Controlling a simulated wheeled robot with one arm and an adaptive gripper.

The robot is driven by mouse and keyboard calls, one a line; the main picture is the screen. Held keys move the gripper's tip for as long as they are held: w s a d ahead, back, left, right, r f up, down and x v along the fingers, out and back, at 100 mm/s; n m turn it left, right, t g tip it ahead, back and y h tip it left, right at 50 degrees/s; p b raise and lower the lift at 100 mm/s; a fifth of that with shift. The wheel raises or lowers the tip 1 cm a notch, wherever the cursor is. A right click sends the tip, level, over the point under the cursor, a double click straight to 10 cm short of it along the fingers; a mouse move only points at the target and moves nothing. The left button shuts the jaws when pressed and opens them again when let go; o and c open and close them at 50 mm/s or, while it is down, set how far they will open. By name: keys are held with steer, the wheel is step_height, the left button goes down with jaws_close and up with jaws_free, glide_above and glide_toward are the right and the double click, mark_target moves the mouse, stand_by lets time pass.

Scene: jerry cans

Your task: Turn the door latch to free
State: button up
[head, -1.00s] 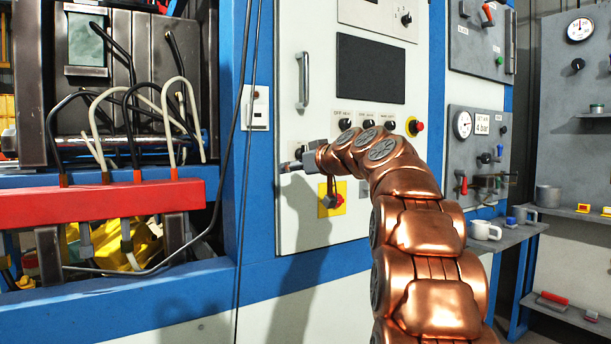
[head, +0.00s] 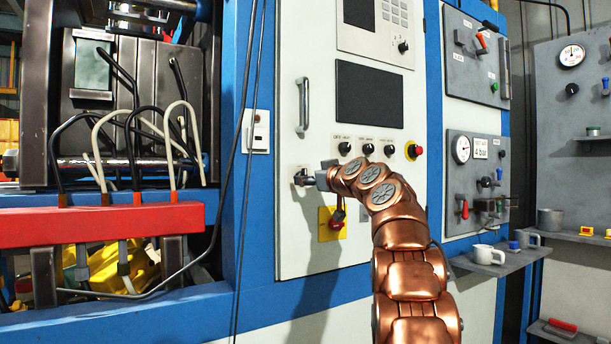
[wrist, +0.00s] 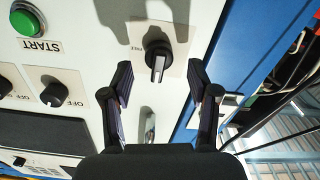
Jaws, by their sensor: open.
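The door latch is a black rotary knob (wrist: 157,60) with a light grip bar on a pale plate. In the wrist view its bar runs roughly up and down; a small label beside it is too unclear to read. My gripper (wrist: 160,72) is open, with one dark finger on each side of the knob in the picture. I see a gap on both sides, and cannot tell whether the fingertips reach around its depth. In the head view my gripper (head: 312,180) is at the left edge of the white cabinet door (head: 300,245), and largely covers the latch.
A metal door handle (head: 303,106) is above the gripper. Several black knobs (head: 367,148) and a red emergency button (head: 414,151) are to the right. A red button on a yellow plate (head: 332,223) lies just below my arm. Dark cables (head: 244,130) hang to the left.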

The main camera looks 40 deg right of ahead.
steer(key=shift+w+d+p, duration=0.1)
steer(key=shift+w+p, duration=0.55)
steer(key=shift+w, duration=0.75)
steer(key=shift+c, duration=0.3)
jaws_close()
